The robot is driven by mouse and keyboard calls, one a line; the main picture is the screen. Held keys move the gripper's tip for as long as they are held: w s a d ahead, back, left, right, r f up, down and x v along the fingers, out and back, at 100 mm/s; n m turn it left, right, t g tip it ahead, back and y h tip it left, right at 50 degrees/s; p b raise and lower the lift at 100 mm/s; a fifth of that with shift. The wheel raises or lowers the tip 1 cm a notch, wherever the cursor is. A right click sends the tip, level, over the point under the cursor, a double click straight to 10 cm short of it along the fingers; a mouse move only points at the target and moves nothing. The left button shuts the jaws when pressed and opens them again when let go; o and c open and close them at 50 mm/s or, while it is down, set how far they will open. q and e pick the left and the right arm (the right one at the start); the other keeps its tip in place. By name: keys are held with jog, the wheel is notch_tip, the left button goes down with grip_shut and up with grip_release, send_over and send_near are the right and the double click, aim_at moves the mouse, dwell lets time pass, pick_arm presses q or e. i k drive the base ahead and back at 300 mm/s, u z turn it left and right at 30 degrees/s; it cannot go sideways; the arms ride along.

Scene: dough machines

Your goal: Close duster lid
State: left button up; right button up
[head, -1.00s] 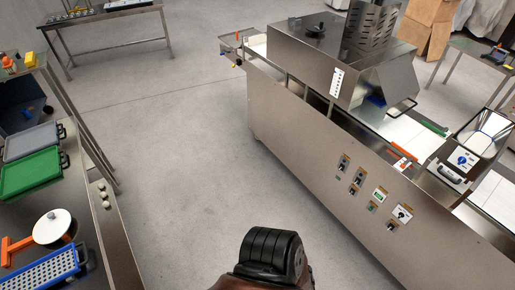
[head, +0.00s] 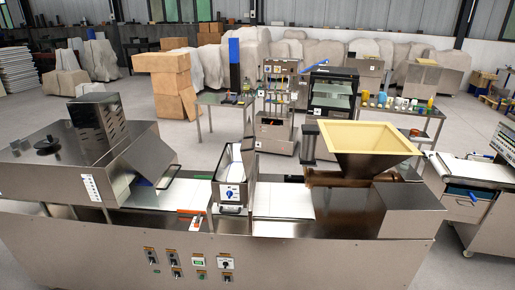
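The duster appears to be the narrow steel box (head: 231,194) with a blue round mark on its front, standing across the white conveyor belt of the long steel machine in the middle of the head view. Its top looks open, with a white inside showing. A steel panel (head: 248,148) stands raised along its right and far side and looks like the lid, tilted up. A handle shows low on the front of the box. Neither of my grippers is in view.
A steel hood (head: 160,155) stands left on the machine. A yellow-rimmed hopper (head: 368,145) stands right of the duster. An orange-handled tool (head: 196,222) lies on the belt's near edge. A control panel (head: 198,261) is on the machine's front.

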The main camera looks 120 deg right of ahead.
aim_at(253, 145)
jog(key=z, duration=3.3)
jog(key=i, duration=0.2)
jog(key=z, duration=0.1)
